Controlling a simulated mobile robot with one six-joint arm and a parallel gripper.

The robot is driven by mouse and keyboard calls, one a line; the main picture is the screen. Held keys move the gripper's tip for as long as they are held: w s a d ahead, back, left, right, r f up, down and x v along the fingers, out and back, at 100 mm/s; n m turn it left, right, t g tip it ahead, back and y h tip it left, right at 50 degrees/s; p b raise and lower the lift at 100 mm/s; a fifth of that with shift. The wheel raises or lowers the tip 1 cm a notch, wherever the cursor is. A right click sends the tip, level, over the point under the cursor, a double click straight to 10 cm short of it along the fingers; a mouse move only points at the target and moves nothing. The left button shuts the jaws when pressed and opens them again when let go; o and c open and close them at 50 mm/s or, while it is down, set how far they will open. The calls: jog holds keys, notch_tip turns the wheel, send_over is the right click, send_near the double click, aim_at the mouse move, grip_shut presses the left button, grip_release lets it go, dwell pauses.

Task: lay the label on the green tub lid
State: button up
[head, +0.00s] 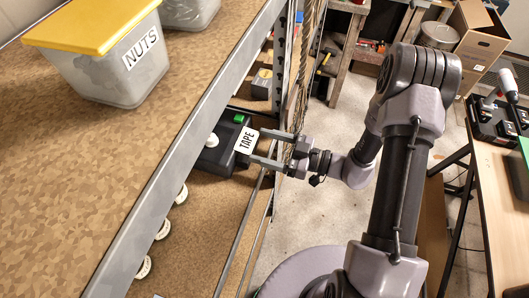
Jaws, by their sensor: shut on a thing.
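My gripper (258,146) reaches in from the right over a lower shelf. Its two fingers are on either side of a white label (245,141) that reads "TAPE", and it is shut on this label. The label is in front of part of a dark box (213,154) with a white knob and a small green patch. I cannot tell whether the label touches the box. No tub with a green lid can be made out. A clear tub (112,77) labelled "NUTS" with a yellow lid (92,25) stands on the upper shelf.
The upper shelf's grey metal edge (180,150) runs diagonally near the gripper and hides part of the lower shelf. White round items (162,229) show below this edge. A workbench (500,215) with a dark charger stands at right. A cardboard box (482,38) sits behind.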

notch_tip(320, 180, down, 2)
jog(key=shift+s+f, duration=0.1)
jog(key=shift+c, duration=0.7)
jog(key=shift+d, duration=0.1)
jog(key=c, duration=0.4)
jog(key=o, duration=1.9)
